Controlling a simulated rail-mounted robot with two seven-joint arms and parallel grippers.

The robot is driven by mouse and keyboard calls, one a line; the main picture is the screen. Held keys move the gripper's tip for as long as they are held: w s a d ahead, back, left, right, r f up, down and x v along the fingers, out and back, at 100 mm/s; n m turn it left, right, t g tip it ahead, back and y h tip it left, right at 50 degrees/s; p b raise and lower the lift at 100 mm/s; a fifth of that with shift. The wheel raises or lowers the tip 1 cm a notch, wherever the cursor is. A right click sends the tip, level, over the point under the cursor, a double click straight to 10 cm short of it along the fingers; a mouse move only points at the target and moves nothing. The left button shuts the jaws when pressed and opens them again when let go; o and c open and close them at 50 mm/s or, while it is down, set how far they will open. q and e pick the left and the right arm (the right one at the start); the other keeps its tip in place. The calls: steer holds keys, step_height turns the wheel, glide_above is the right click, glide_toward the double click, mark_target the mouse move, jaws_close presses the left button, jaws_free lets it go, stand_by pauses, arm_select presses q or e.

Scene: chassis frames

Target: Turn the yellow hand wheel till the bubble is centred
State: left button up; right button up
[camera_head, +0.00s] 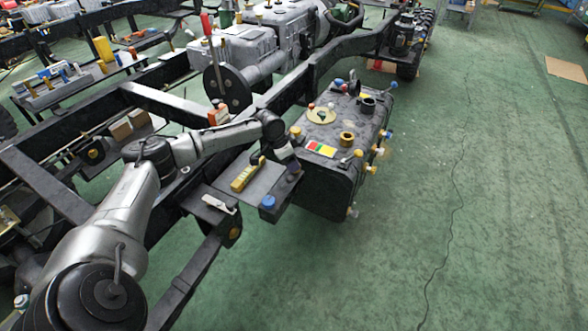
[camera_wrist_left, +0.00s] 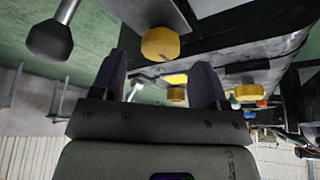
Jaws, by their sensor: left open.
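A yellow level bar (camera_head: 247,174) with dark marks lies on a dark bracket plate (camera_head: 272,183) beside the frame rail in the head view. Its bubble is too small to make out. A yellow round knob (camera_wrist_left: 160,43), which looks like the hand wheel, sits under a dark plate in the left wrist view, beyond the fingertips and near the top. I cannot tell which yellow part in the head view matches it. My left gripper (camera_head: 288,160) is over the plate's far end, partly hidden by its wrist. Its fingers (camera_wrist_left: 160,80) stand apart, with nothing clearly held. My right gripper does not show.
A black tank (camera_head: 335,150) with yellow, blue and red fittings stands just right of the plate. A blue knob (camera_head: 268,202) is at the plate's near corner. A black knob (camera_wrist_left: 48,40) hangs at the wrist view's upper left. Green floor (camera_head: 480,220) is clear at right.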

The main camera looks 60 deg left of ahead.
arm_select(q)
steer(key=shift+b+x, duration=0.55)
steer(key=shift+x, duration=1.05)
